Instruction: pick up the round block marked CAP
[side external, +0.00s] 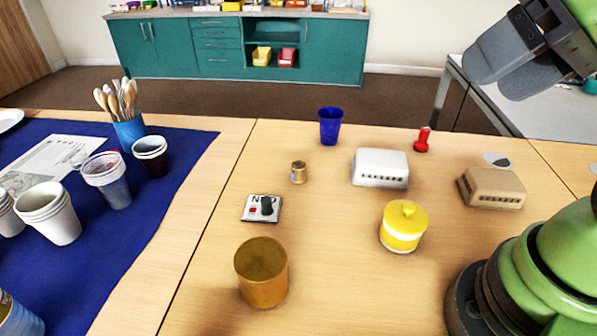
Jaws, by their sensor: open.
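A small round wooden block (299,172) stands upright near the middle of the table in the side external view. It has a bluish mark on its side, too small to read, so I cannot confirm that it says CAP. A yellow round lidded pot (404,228) with a pale band and a knob stands to its right and nearer the camera; no lettering is readable on it. My gripper (502,78) is at the upper right, raised above the table and well away from both. Its grey jaws are open, with nothing seen between them.
A white slotted box (380,168), beige slotted box (491,188), blue cup (331,127) and red knobbed piece (423,140) stand around. A small plate with a black knob (263,208) and an ochre cup (261,274) are nearer. Cups and spoons occupy the blue mat (165,200).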

